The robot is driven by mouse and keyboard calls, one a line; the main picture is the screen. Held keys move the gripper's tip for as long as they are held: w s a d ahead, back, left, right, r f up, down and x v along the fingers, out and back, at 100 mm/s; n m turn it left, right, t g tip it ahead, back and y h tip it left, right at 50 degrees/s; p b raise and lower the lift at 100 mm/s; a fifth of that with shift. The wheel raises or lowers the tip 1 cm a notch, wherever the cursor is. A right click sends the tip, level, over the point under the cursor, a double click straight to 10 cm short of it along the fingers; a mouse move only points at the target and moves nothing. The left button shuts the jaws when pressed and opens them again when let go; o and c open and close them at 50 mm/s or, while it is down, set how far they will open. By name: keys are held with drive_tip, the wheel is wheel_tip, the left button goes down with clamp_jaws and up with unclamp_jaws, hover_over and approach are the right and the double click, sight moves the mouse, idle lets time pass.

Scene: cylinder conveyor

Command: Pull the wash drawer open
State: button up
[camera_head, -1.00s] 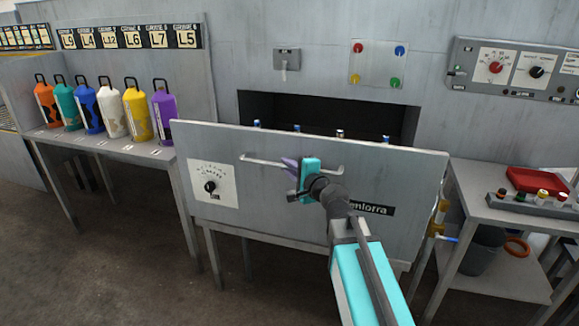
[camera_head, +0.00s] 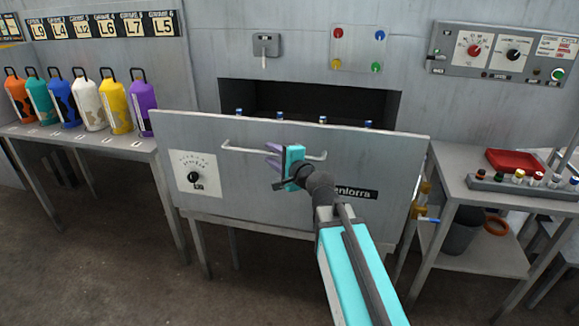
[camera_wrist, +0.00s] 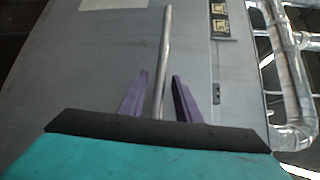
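The wash drawer (camera_head: 290,195) has a wide grey front panel with a dial at its left and a dark label at its right. The panel stands out from the dark wall opening (camera_head: 310,95), and several cylinder tops show behind its upper edge. Its bar handle (camera_head: 238,149) runs across the upper front. My gripper (camera_head: 272,156) is at the middle of the handle. In the wrist view, the handle (camera_wrist: 166,50) passes between the two purple fingers (camera_wrist: 159,95), with a gap on each side. The gripper is open around the bar, not closed on it.
A bench at left holds several coloured bottles (camera_head: 89,103). A side table (camera_head: 470,185) at right carries a red tray (camera_head: 515,161) and a rack of small cylinders (camera_head: 525,184). Brass fittings (camera_head: 421,200) sit by the drawer's right edge. The floor in front at left is clear.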

drive_tip(key=shift+v, duration=0.9)
drive_tip(key=shift+f+b, duration=0.15)
drive_tip(key=shift+b, duration=0.35)
drive_tip(key=shift+s+d+b, duration=0.1)
drive_tip(key=shift+s+b, duration=0.05)
drive_tip(key=shift+b, duration=0.4)
drive_tip(key=shift+s+d+b, duration=0.15)
drive_tip(key=shift+s+b, duration=0.2)
drive_tip(key=shift+b, duration=0.9)
drive_tip(key=s+b, duration=0.1)
drive_tip(key=b, duration=0.2)
drive_tip(key=shift+d, duration=0.3)
drive_tip(key=b+v, duration=0.8)
drive_tip(key=b, duration=0.6)
drive_tip(key=shift+s+r, duration=0.25)
drive_tip(key=shift+s, duration=0.05)
drive_tip(key=shift+d+b, duration=0.1)
drive_tip(key=shift+b, duration=0.2)
